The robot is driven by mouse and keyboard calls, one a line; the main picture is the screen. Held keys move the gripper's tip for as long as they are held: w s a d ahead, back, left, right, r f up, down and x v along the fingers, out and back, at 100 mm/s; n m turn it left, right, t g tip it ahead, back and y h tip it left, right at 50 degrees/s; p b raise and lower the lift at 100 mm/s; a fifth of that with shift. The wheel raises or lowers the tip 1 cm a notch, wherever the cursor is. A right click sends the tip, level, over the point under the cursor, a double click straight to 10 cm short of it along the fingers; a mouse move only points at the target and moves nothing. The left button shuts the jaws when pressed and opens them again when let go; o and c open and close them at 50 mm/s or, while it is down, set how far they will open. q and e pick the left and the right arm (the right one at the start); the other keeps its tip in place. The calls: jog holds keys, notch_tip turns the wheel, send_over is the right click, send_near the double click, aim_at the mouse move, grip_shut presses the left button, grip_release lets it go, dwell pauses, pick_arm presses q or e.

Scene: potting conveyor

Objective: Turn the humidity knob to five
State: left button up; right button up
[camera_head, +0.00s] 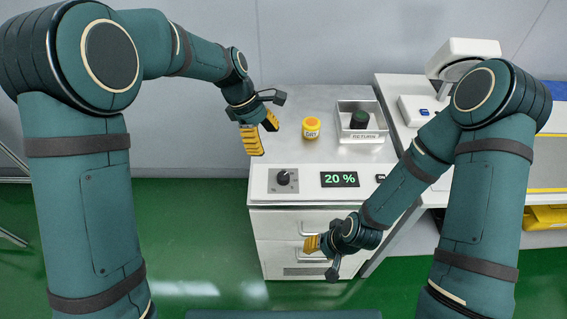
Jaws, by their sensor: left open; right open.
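The humidity knob (284,179) is a black dial on a grey square plate on the sloped front panel of a white cabinet (311,188). A dark display (339,179) to its right reads "20 %" in green. My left gripper (262,138) is open and empty, with yellow fingers pointing down above the cabinet's left side, behind and above the knob and apart from it. My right gripper (316,244) is open and empty in front of the cabinet drawers, below the panel. The knob is fully visible; its marks are too small to read.
A yellow jar labelled "DRY" (311,127) stands on the cabinet top. A bench with a white device (462,53) stands to the right.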

aim_at(283, 176)
pick_arm(q)
jog(key=b+x, duration=0.2)
jog(key=x, duration=1.1)
jog(key=shift+s+f, duration=0.15)
jog(key=shift+f, duration=0.15)
pick_arm(e)
jog(key=shift+s+a+f, duration=0.1)
jog(key=shift+s+f, duration=0.2)
jog(key=shift+f, duration=0.35)
jog(key=shift+s+f, duration=0.25)
jog(key=shift+f, duration=0.35)
pick_arm(q)
grip_shut()
